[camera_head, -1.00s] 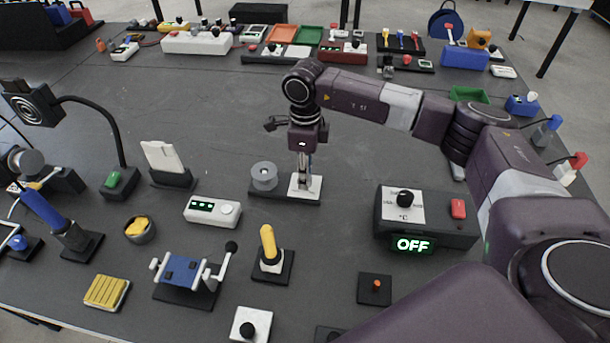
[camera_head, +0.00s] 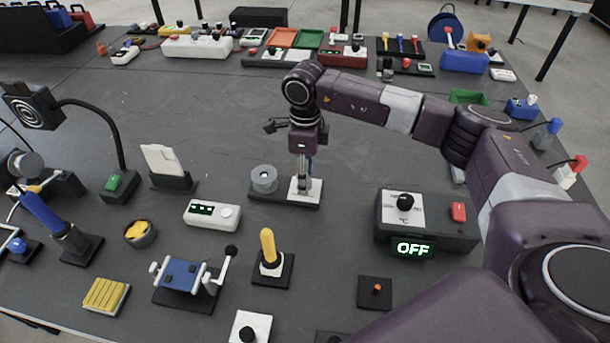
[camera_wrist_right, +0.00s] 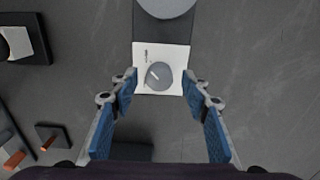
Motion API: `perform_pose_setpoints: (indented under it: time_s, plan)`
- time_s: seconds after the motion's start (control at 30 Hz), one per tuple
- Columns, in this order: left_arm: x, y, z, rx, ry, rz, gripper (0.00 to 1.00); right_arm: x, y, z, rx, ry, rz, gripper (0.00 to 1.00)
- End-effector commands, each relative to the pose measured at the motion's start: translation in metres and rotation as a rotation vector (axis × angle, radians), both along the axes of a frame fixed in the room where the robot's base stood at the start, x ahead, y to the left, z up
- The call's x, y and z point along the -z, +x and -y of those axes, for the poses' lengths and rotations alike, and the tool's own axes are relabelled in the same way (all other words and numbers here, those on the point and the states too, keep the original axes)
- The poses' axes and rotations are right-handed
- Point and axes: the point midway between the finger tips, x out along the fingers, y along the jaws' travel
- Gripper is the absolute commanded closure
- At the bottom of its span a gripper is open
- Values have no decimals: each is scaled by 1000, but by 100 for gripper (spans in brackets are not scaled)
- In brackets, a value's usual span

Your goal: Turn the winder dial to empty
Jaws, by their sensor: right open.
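The winder has a dark base (camera_head: 262,196) with a grey spool (camera_head: 264,178) on its left and a white plate (camera_head: 313,189) on its right. In the right wrist view the plate (camera_wrist_right: 175,53) carries a round grey dial (camera_wrist_right: 159,76) with a short white mark on its upper left part. The small print on the plate is too small to read. My right gripper (camera_head: 303,178) points down over the plate. In the wrist view its open blue-padded fingers (camera_wrist_right: 157,84) stand on either side of the dial, with a gap on both sides. My left gripper is not in view.
A black box with a knob and a lit OFF sign (camera_head: 425,222) stands right of the winder. A white device with a green display (camera_head: 212,214) is to its left, and a yellow-handled lever (camera_head: 269,252) is in front. The table behind the winder is largely clear.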

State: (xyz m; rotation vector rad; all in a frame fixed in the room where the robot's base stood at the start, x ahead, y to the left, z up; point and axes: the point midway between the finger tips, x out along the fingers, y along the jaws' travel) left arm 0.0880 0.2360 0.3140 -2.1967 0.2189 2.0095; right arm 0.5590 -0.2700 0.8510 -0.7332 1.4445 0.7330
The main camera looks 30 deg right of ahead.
Motion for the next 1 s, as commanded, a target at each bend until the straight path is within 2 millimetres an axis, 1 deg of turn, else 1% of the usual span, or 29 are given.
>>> perform_pose_setpoints:
  time_s: [0.17,0.4,0.53,0.7,1.0]
  plan:
    - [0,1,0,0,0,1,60,-27,1,0,0,1,6,57]
    - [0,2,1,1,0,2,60,-79,2,0,-1,2,8,57]
    - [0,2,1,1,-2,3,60,-101,1,0,0,0,6,57]
    - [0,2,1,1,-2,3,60,-116,1,0,0,1,4,57]
    - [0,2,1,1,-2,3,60,-118,1,0,0,0,3,57]
